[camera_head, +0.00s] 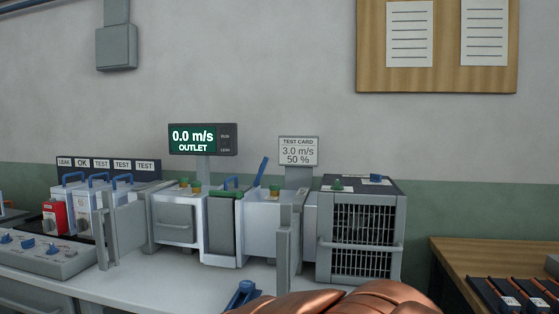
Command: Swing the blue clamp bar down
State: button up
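A blue bar (262,171), which I take to be the clamp bar, stands raised and leaning a little right at the middle of the test rig. Its lower end meets the top edge of a light grey box section (268,212). A rounded copper-coloured shape (360,300) fills the bottom edge and may be part of my arm. I cannot make out my gripper's fingers.
A grilled grey box (362,240) stands right of the rig. Blue-handled boxes (97,192) and a switch panel (45,255) are at left. A blue part (243,295) sits at the bench front, its nature unclear. The display (203,139) reads 0.0 m/s. Some bare bench (190,285) shows in front.

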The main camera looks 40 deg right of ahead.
aim_at(261, 170)
jog(key=z, duration=0.6)
jog(key=i, duration=0.6)
jog(key=z, duration=0.65)
